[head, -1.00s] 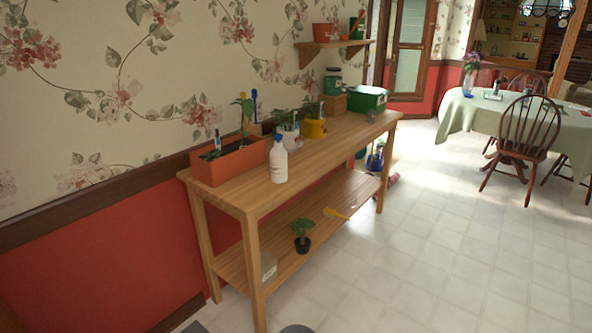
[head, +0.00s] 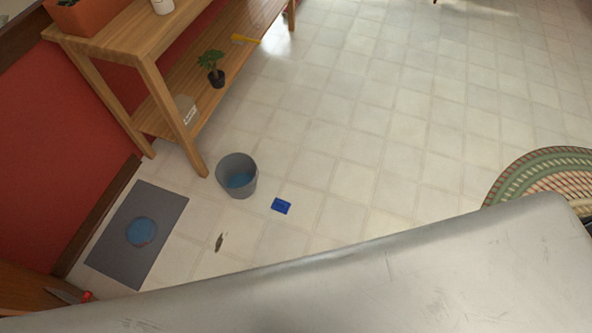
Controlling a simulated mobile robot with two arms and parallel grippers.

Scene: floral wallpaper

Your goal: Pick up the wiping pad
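A small blue pad (head: 281,206), which looks like the wiping pad, lies flat on the tiled floor in the head view. It is just right of a grey bucket (head: 237,176) with blue inside. Neither of my grippers shows in the head view, so I cannot see where they are relative to the pad.
A dark grey mat (head: 165,215) with a blue round patch (head: 141,232) lies left of the bucket. A wooden bench (head: 190,75) stands at upper left, a braided rug (head: 535,170) at right. Floor beyond the pad is clear.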

